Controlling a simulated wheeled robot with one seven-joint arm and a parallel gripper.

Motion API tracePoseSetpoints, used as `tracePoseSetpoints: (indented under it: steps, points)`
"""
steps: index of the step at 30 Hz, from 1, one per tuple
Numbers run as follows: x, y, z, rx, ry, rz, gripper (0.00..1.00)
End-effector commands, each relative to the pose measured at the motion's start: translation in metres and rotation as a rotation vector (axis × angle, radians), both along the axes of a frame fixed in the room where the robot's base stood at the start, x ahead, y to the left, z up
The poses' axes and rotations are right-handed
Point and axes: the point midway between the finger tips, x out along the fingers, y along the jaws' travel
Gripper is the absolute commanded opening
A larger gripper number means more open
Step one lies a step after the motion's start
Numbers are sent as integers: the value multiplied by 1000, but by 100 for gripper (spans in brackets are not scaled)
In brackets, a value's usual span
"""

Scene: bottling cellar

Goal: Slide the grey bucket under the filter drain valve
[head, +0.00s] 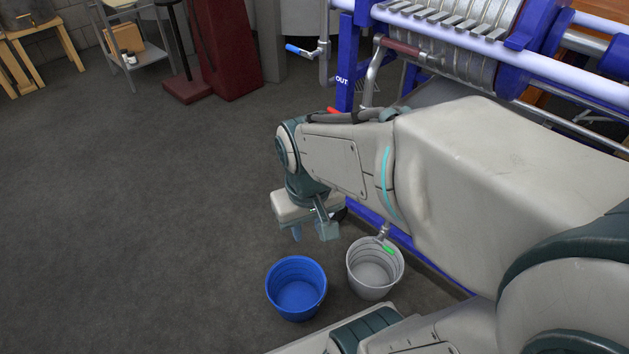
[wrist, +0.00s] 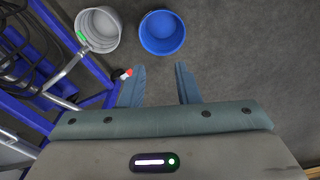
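The grey bucket (head: 366,285) stands upright on the floor beside the blue filter frame, right of a blue bucket. It also shows in the wrist view (wrist: 104,43), upper left. A green-handled valve (head: 387,248) on a metal pipe reaches over its rim; in the wrist view the green handle (wrist: 81,37) overlaps the bucket's left edge. I cannot tell whether its outlet lies fully inside the rim. My gripper (head: 312,231) points down, apart from both buckets. Its fingers (wrist: 159,87) are open, with bare floor between them.
The blue bucket (head: 291,312) stands close left of the grey one, empty. A blue-handled valve (head: 300,50) and a red handle (head: 333,110) are at the filter press (head: 455,50). The frame rail bounds the right. Open floor (head: 130,220) lies left.

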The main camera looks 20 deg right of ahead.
Motion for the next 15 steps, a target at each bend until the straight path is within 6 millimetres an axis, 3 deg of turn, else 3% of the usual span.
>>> tracePoseSetpoints:
  steps: [8, 15]
  points:
    - [32, -55, -29, -200, 138, -40, 29]
    - [64, -114, -73, -357, 254, -33, 29]
